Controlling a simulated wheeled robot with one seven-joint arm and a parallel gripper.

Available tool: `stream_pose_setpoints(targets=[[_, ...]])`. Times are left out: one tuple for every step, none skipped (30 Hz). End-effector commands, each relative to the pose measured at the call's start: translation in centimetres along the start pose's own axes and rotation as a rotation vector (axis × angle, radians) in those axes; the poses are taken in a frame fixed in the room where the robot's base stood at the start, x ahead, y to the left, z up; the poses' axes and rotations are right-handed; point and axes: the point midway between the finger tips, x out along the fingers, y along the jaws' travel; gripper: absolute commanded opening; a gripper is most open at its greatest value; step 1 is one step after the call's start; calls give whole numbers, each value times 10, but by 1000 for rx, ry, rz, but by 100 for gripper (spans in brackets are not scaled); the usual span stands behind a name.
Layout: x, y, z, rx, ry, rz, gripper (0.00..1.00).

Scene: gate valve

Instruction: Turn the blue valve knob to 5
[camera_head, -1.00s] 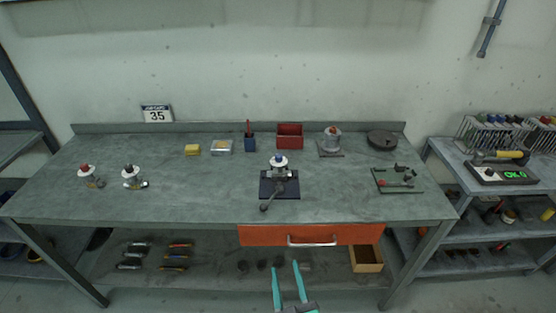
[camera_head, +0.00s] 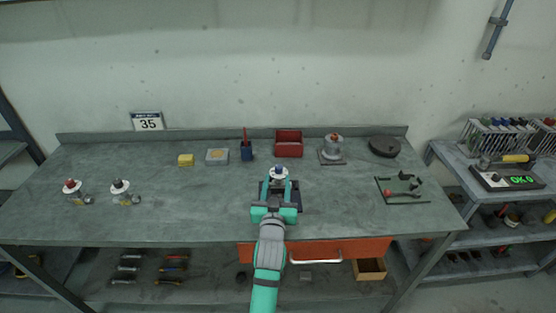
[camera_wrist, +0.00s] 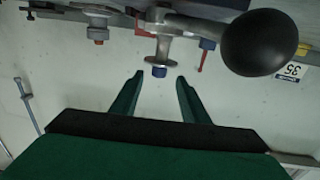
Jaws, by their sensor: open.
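The blue valve knob (camera_head: 279,168) sits on top of the valve with a white dial (camera_head: 279,175), on a dark base plate at the middle of the bench. My gripper (camera_head: 278,184) is open, at the near side of the valve. In the wrist view its fingertips (camera_wrist: 159,79) lie either side of the knob in the picture; I see no contact. My gripper hides much of the valve's lower body. The dial's numbers are too small to read.
A black ball-ended lever (camera_wrist: 258,42) shows large and close in the wrist view. A blue cup (camera_head: 247,152), a red bin (camera_head: 289,145) and a grey device (camera_head: 333,148) stand behind. The bench between is clear.

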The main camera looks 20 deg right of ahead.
Motion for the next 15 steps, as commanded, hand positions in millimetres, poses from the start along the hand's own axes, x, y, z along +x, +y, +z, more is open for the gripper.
stream_pose_setpoints(targets=[[3, 0, -1, 5, -1, 2, 41], [5, 1, -1, 6, -1, 3, 41], [8, 1, 0, 6, -2, 3, 41], [11, 2, 0, 6, -3, 4, 41], [15, 2, 0, 8, -2, 4, 41], [20, 2, 0, 7, -2, 5, 41], [24, 2, 0, 7, -2, 5, 41], [28, 3, -1, 8, -1, 5, 41], [35, 2, -1, 8, -2, 4, 41], [40, 2, -1, 7, -1, 5, 41], [45, 3, -1, 8, -1, 5, 41], [52, 2, -1, 7, -1, 4, 41], [57, 3, -1, 8, -1, 5, 41], [62, 3, -1, 7, -1, 5, 41], [68, 2, -1, 8, -2, 4, 41]])
